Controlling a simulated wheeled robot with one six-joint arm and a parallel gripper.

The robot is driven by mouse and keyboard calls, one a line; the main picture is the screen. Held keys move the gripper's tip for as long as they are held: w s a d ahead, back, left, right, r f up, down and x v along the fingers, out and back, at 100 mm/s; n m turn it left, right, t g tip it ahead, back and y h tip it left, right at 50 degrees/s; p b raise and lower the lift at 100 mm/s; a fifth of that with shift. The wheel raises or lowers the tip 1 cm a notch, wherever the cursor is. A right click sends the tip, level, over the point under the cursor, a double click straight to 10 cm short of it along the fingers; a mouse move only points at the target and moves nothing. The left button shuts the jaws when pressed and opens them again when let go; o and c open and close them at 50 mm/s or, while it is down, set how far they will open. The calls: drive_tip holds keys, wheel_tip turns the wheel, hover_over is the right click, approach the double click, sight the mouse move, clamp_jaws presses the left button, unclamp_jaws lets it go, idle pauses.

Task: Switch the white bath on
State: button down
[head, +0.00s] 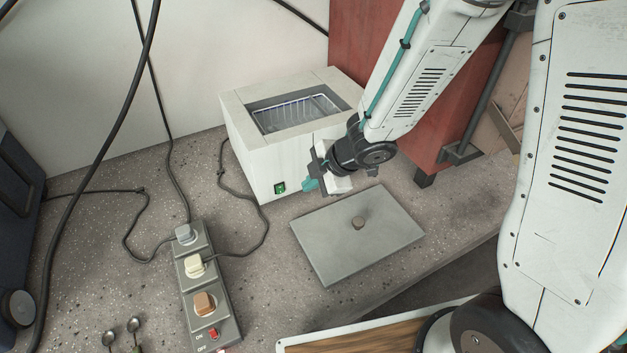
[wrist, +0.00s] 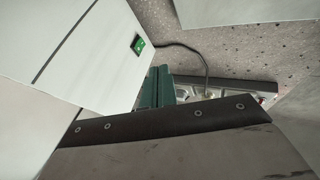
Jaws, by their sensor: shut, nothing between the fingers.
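The white bath (head: 243,150) is a box with an open top on the bench, with a wire rack (head: 295,112) inside. A small green switch (head: 280,187) in a dark frame sits low on its front face; the wrist view shows it too (wrist: 138,44). I cannot tell the switch's position. My gripper (head: 309,185) is shut and empty, its teal fingers just right of the switch in the head view, close to the bath's front. In the wrist view the fingers (wrist: 156,88) are below the switch, with a visible gap.
A grey lid (head: 330,242) with a knob lies on the bench before the bath. A power strip (head: 225,318) with several plugs and a red switch stands left of it. A cable (head: 266,215) runs from the bath to it. A red-brown block (head: 350,40) stands behind my arm.

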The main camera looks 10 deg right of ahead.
sight(280, 189)
drive_tip(key=shift+s+d+r, duration=0.2)
drive_tip(key=shift+d+r, duration=0.05)
drive_tip(key=shift+r, duration=0.1)
drive_tip(key=shift+s+f, duration=0.2)
drive_tip(key=shift+f, duration=0.4)
drive_tip(key=x, duration=1)
drive_tip(key=shift+f, duration=0.1)
drive_tip(key=w, duration=0.2)
drive_tip(key=shift+w+a+f, duration=0.1)
drive_tip(key=shift+w+a, duration=0.15)
drive_tip(key=shift+a, duration=0.1)
drive_tip(key=shift+w+a+f, duration=0.1)
drive_tip(key=shift+w+a, duration=0.1)
drive_tip(key=shift+w, duration=0.45)
